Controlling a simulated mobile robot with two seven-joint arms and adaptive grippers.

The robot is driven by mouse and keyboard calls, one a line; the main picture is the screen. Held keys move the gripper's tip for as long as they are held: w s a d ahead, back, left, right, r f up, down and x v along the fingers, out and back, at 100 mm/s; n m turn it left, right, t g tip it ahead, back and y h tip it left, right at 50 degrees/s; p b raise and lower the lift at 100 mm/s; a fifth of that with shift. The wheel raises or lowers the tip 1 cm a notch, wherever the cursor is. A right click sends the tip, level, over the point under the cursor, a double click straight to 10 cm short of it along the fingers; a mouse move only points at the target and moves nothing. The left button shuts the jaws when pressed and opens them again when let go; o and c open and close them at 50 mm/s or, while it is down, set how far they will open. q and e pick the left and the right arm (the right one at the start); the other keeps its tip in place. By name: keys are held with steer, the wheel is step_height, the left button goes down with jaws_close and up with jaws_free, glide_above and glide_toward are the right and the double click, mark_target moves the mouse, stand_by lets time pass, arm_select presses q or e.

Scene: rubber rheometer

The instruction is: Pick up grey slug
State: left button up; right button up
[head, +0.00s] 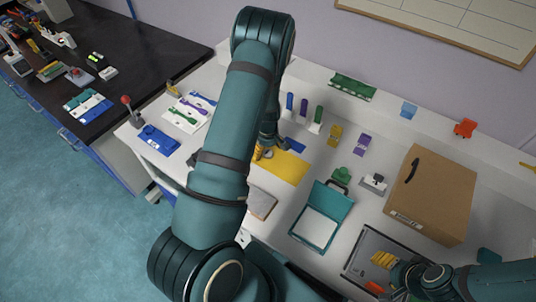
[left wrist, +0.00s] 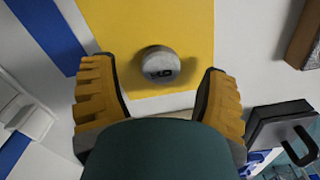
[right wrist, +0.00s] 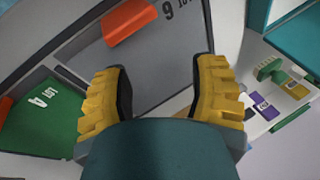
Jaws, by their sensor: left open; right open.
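The grey slug (left wrist: 158,66) is a short round grey piece with a dark mark on its top. In the left wrist view it sits on the yellow mat (left wrist: 190,25), near the mat's edge. My left gripper (left wrist: 159,82) is open, with one finger on each side of the slug and a visible gap to both. In the head view my left arm partly hides this spot and the yellow mat (head: 290,168). My right gripper (right wrist: 160,85) is open and empty above a grey tray (right wrist: 175,60) at the front right.
An orange block (right wrist: 130,20) lies on the grey tray. A teal case (head: 322,222) and a large cardboard box (head: 435,190) stand to the right of the mat. A brown-topped block (head: 262,203) lies in front of it. Small coloured items line the back.

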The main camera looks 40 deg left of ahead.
arm_select(q)
steer(key=shift+f, duration=0.7)
steer(key=c, duration=1)
steer(key=shift+c, duration=0.2)
